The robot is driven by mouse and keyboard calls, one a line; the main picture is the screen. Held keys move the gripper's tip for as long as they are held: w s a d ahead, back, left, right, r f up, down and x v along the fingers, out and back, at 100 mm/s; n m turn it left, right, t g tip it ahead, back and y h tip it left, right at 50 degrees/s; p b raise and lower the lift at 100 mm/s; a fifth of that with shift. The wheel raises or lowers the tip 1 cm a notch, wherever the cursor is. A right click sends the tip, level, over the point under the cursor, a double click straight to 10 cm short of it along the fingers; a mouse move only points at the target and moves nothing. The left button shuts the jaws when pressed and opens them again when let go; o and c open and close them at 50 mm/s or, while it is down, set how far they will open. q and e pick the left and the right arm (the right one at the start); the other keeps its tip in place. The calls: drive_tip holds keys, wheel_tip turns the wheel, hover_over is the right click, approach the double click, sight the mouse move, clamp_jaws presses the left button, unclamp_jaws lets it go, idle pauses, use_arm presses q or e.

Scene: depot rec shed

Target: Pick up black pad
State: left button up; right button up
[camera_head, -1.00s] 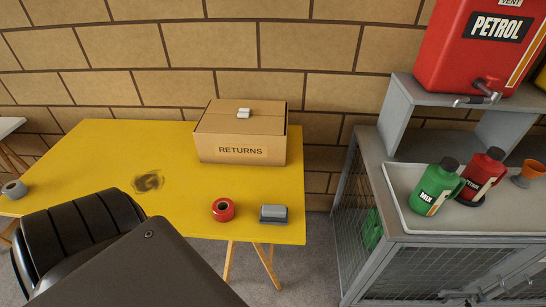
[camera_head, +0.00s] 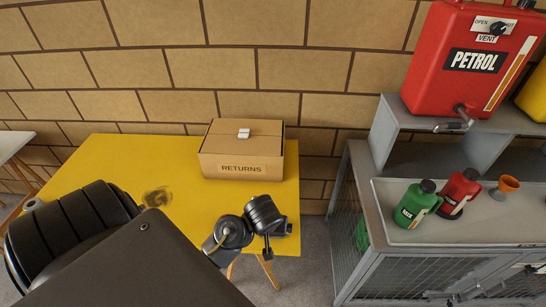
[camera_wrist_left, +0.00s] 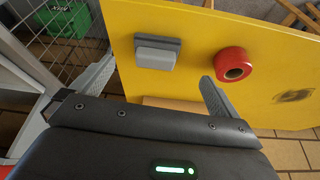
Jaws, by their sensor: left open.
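A dark grey flat pad with a lighter grey block on it (camera_wrist_left: 157,52) lies on the yellow table near its edge, in the left wrist view. In the head view only its right end (camera_head: 289,228) shows beside my left arm. My left gripper (camera_wrist_left: 157,72) is open and empty, its fingers apart on either side of the grey piece, above the table. I cannot tell for certain which is the black pad. My right gripper is not in view.
A red tape roll (camera_wrist_left: 235,65) lies beside the grey piece on the yellow table (camera_head: 195,205). The RETURNS box (camera_head: 240,160) stands at the back. A green bottle (camera_head: 415,205) and red bottle (camera_head: 460,192) stand on the bench at right, below the petrol can (camera_head: 470,60).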

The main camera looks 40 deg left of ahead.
use_arm(q)
drive_tip(key=shift+n, duration=0.6)
drive_tip(key=w+f, duration=0.1)
drive_tip(key=w+a+f, duration=0.1)
drive_tip(key=f, duration=0.1)
drive_tip(key=w+a+f, duration=0.1)
drive_tip(key=shift+w+a+f, duration=0.15)
drive_tip(key=shift+w+f, duration=0.1)
drive_tip(key=shift+f, duration=0.05)
drive_tip(key=shift+b+x, duration=0.4)
drive_tip(key=shift+x, duration=2.3)
drive_tip(key=shift+w+r, duration=0.1)
drive_tip(key=shift+c, duration=0.4)
drive_tip(key=c, duration=0.9)
drive_tip(key=shift+o, duration=0.2)
drive_tip(key=shift+r, duration=0.1)
